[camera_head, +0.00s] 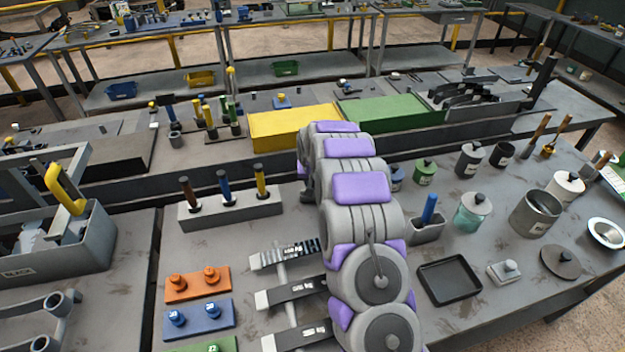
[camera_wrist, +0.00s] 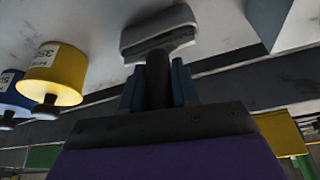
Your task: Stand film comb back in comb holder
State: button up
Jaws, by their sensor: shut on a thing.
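My gripper (camera_wrist: 156,82) shows in the wrist view, its two blue fingers shut on the dark handle of a tool with a wide grey head (camera_wrist: 158,32). I take this to be the film comb. The head points away from my gripper, and the table surface shows behind it. In the head view my arm hides my gripper and the comb.
A yellow pot (camera_wrist: 57,75) and a blue pot (camera_wrist: 10,93) stand left of the comb in the wrist view. In the head view, lidded pots, a black tray (camera_head: 448,281) and a grey can (camera_head: 536,216) fill the right side. A three-handled rack (camera_head: 230,211) stands left.

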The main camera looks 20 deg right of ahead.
jog(key=shift+f, duration=0.25)
jog(key=o, duration=1)
jog(key=shift+o, duration=0.5)
jog(key=o, duration=0.4)
jog(key=shift+r+p, duration=1.05)
jog(key=shift+r, duration=2.45)
